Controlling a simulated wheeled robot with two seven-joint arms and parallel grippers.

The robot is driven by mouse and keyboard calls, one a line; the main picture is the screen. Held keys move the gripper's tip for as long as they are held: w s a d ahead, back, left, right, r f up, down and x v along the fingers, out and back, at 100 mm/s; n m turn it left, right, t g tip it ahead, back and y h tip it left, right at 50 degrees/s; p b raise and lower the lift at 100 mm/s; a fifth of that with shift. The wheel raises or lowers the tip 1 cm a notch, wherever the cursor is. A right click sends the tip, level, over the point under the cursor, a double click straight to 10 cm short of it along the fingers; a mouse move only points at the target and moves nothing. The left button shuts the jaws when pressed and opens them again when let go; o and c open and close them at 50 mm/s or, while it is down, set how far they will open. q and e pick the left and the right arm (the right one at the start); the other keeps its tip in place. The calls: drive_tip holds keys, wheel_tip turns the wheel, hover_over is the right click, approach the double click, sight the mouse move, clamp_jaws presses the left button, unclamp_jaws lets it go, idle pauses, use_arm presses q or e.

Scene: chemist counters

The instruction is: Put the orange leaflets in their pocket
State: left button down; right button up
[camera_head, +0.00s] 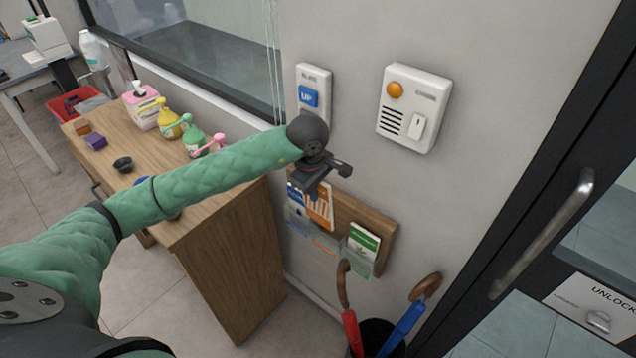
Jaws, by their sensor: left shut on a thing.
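My left gripper (318,186) reaches in from the left and is shut on the orange leaflets (321,209), orange and white with stripes. It holds them upright in front of a wooden wall rack (379,222) with clear pockets. Their lower edge is at the middle pocket, which has an orange label (324,245); I cannot tell whether the edge is inside it or in front. Blue leaflets (296,198) stand in the left pocket, partly covered by my gripper. Green and white leaflets (363,241) stand in the right pocket. My right gripper is out of view.
A wooden counter (225,255) with spray bottles (193,138) and a tissue box (141,107) stands at the left. A wall intercom (413,108) and a door handle (545,235) are at the right.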

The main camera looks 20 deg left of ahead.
use_arm(q)
drive_tip(key=shift+w+d+f, duration=0.15)
drive_tip(key=shift+w+f, duration=0.35)
drive_tip(key=shift+f, duration=0.2)
drive_tip(key=shift+w+d+f, duration=0.15)
drive_tip(key=shift+w+f, duration=0.3)
drive_tip(key=shift+f, duration=0.25)
wheel_tip(320, 180, down, 9)
drive_tip(key=w+b, duration=0.2)
drive_tip(key=b, duration=0.4)
drive_tip(key=shift+w+d, duration=0.3)
drive_tip(key=shift+d, duration=0.15)
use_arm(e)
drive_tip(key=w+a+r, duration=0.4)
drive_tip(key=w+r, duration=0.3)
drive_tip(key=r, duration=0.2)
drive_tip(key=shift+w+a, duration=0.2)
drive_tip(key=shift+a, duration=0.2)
